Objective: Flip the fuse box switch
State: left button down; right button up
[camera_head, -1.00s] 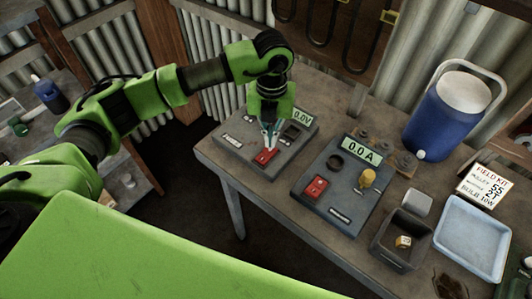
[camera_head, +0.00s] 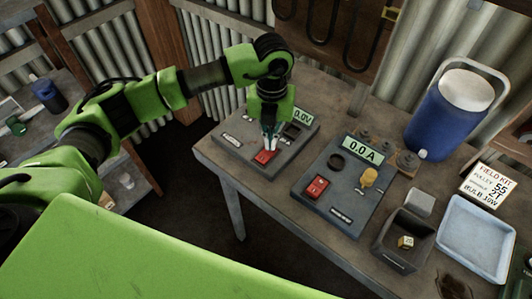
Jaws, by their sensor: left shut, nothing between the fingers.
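Two grey boxes sit on the workbench, each with a red rocker switch. The left box (camera_head: 283,161) has a display reading 0.0V and a red switch (camera_head: 264,157). The right box (camera_head: 335,199) has a display reading 0.0 A, a red switch (camera_head: 317,187) and a yellow knob. I cannot read a label that tells which is the fuse box. My left gripper (camera_head: 270,148) points down, shut and empty, with its fingertips right at the left box's red switch. I cannot tell if they touch it. My right gripper is out of view.
The wooden workbench (camera_head: 226,176) also holds a dark open bin (camera_head: 384,250), a pale blue tray (camera_head: 447,245), a blue cooler (camera_head: 437,125) and a field kit sign (camera_head: 487,187). Corrugated walls stand behind. Dark floor lies left of the bench.

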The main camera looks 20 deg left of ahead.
pick_arm(q)
jog(key=shift+f+b, duration=0.3)
jog(key=shift+f, duration=0.15)
jog(key=shift+r, duration=0.1)
jog(key=shift+r+p, duration=1.85)
jog(key=shift+r, duration=1.65)
jog(key=shift+f, duration=0.1)
